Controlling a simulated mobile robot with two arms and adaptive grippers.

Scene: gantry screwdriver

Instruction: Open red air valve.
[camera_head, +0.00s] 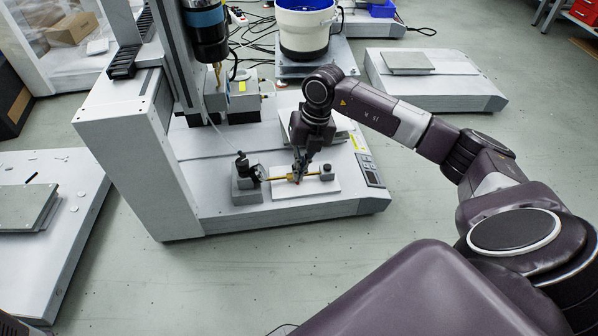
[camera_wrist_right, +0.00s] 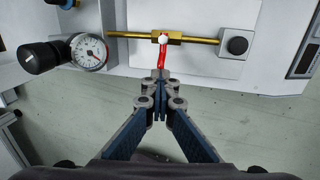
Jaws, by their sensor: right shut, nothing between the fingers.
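The red air valve handle (camera_wrist_right: 161,60) sits on a thin brass pipe (camera_wrist_right: 130,35) in the right wrist view. It sticks out crosswise from the pipe, toward my gripper. My right gripper (camera_wrist_right: 159,80) is shut and empty, with its fingertips at the free end of the handle; I cannot tell whether they touch it. In the head view my right gripper (camera_head: 298,172) points down over the brass pipe (camera_head: 313,175) and hides most of the handle. My left gripper is not in view.
A pressure gauge (camera_wrist_right: 90,52) with a black knob (camera_wrist_right: 38,58) stands left of the valve. A block with a black button (camera_wrist_right: 237,43) is at the pipe's right end. The gantry column (camera_head: 135,120) rises at left. A white bucket (camera_head: 304,32) stands behind.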

